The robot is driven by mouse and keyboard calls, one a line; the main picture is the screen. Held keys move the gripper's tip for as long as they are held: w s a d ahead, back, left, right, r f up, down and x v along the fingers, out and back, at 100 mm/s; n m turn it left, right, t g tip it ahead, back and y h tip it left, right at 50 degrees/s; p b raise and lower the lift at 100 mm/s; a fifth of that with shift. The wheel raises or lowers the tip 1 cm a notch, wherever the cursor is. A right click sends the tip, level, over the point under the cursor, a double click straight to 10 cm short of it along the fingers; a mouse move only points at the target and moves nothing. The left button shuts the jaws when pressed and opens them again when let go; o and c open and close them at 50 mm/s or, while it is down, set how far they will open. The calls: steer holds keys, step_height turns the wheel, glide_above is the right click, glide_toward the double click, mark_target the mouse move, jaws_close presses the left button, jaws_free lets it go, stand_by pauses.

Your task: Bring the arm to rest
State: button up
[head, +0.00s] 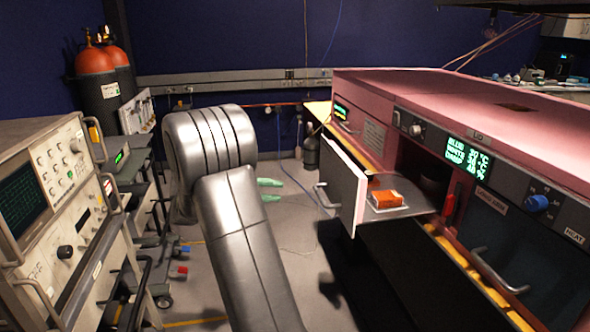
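My arm (235,215) rises from the bottom of the head view and bends at a thick, ribbed joint left of the middle. It stands in the aisle, apart from the pink machine on the right. My gripper does not show, so I cannot see its fingers or anything it might hold. Part of the floor behind the arm is hidden by it.
On the right, the pink machine (430,90) has an open drawer (345,185) with an orange and white block (386,199) inside. An instrument rack (62,190) stands left. Gas cylinders (97,85) stand at the back left. Free floor (285,225) lies between.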

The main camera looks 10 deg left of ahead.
mark_target(320, 194)
steer(key=x, duration=1.3)
steer(key=shift+d+p, duration=0.25)
steer(key=shift+p, duration=0.05)
